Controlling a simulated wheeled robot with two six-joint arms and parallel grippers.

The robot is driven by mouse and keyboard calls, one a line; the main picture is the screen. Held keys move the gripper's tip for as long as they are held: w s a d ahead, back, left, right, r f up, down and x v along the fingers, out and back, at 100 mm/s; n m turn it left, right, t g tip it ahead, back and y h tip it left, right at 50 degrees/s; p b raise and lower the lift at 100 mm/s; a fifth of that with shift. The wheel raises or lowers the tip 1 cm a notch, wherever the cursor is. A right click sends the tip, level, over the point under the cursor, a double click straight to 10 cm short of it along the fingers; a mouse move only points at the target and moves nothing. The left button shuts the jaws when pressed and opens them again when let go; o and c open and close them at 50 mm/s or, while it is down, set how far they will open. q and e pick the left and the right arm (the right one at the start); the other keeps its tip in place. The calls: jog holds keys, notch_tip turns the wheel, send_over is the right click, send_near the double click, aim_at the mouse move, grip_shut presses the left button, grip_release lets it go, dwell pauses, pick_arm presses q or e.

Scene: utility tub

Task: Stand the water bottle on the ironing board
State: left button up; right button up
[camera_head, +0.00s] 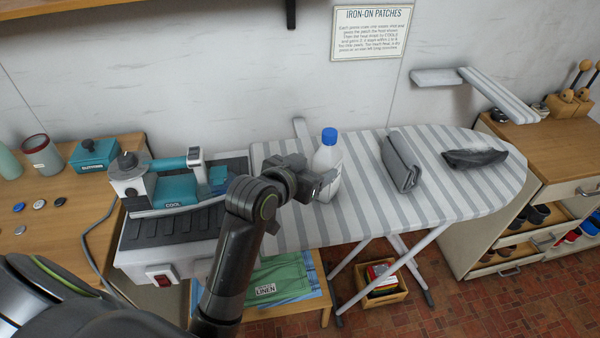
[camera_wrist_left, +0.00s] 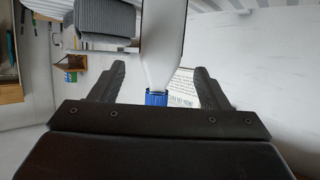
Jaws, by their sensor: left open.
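The water bottle (camera_head: 328,160), white and translucent with a blue cap, stands upright on the striped ironing board (camera_head: 455,190), near its left end. My left gripper (camera_head: 322,184) is open at the bottle's near left side and hides part of its lower body. In the left wrist view, which is upside down, the bottle (camera_wrist_left: 162,45) shows between the two spread fingers (camera_wrist_left: 158,85), with its cap low in the picture. Gaps show on both sides, and I cannot tell whether either finger touches it. My right gripper is not in view.
A folded grey cloth (camera_head: 400,163) and a dark crumpled cloth (camera_head: 474,158) lie farther right on the board. A teal iron (camera_head: 172,190) rests on its station (camera_head: 185,228) at left. A small sleeve board (camera_head: 497,95) stands behind. Bare board lies between the bottle and grey cloth.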

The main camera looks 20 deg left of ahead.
pick_arm(q)
jog(key=shift+v, duration=2.45)
